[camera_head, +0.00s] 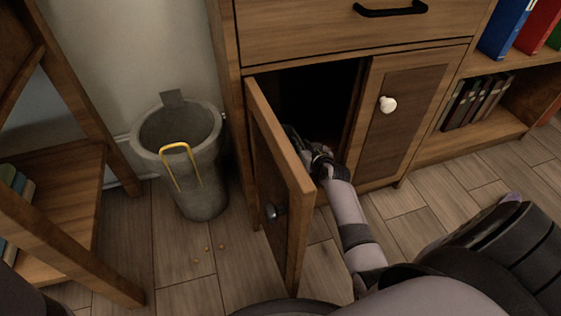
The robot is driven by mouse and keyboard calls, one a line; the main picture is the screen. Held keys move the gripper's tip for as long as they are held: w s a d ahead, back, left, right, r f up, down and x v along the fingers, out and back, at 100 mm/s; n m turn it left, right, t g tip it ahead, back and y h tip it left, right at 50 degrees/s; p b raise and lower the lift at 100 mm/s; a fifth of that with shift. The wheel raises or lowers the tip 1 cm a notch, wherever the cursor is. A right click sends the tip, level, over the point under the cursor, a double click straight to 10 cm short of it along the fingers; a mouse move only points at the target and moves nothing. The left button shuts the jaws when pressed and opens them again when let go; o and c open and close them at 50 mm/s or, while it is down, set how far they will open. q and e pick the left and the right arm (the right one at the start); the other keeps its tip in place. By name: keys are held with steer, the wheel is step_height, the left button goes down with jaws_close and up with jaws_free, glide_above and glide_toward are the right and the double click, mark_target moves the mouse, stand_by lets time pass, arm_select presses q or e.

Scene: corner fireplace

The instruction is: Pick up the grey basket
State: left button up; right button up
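The grey basket (205,180) is a tall round bin that stands upright on the floor, left of the cabinet. A yellow handle (176,148) hangs on its front side, and its rim is open at the top. My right gripper (298,142) is at the cabinet opening, behind the edge of the open door and well to the right of the basket. The door hides part of its fingers, so I cannot tell whether it is open or shut. My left gripper is not in view.
The open cabinet door (281,180) juts out between the basket and my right arm. A wooden shelf unit (75,175) stands left of the basket. Small crumbs (208,248) lie on the floor in front of it. The cabinet's right door (402,115) is shut.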

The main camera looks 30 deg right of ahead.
jaws_close()
stand_by(0.6)
